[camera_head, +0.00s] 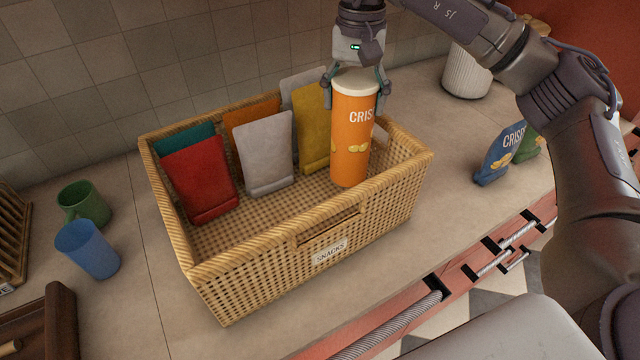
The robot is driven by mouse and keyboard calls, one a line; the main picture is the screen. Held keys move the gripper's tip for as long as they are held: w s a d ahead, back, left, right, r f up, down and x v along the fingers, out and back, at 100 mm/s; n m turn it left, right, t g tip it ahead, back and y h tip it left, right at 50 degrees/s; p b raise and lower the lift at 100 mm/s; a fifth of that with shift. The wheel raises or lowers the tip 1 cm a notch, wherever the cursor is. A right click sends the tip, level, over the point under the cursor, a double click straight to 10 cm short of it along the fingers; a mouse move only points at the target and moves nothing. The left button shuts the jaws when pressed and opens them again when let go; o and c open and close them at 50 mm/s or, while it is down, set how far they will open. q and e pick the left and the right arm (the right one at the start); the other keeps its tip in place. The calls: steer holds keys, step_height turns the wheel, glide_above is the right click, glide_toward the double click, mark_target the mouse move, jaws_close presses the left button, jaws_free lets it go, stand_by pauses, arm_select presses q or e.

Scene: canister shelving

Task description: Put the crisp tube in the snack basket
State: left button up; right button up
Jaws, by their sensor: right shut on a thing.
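The orange crisp tube (352,135) with a pale lid is upright at the right end of the wicker snack basket (240,262). Its lower end is inside the basket's walls, near the basket floor; I cannot tell if it touches the floor. My right gripper (356,88) comes down from above and is shut on the top of the tube, one finger on each side. The basket has a "SNACKS" label (331,252) on its front. My left gripper is not in view.
Red (198,178), grey (265,152) and yellow (314,125) packets, among others, stand in the basket left of the tube. A blue cup (88,249) and green mug (84,204) stand at left. A blue crisp bag (499,153) and white ribbed pot (466,73) are at right.

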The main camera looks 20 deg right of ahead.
mark_target(356, 78)
step_height(356, 78, down, 4)
steer(key=shift+d+r+p, duration=0.1)
steer(key=shift+p, duration=0.4)
step_height(356, 78, down, 4)
steer(key=shift+r+p, duration=0.2)
steer(key=shift+p, duration=0.35)
steer(key=shift+f, duration=0.35)
steer(key=o, duration=1.7)
steer(key=shift+r, duration=0.15)
step_height(356, 78, up, 11)
steer(key=shift+w+r+b, duration=0.1)
steer(key=shift+r+b, duration=0.05)
steer(key=shift+b, duration=0.65)
steer(key=shift+r, duration=0.4)
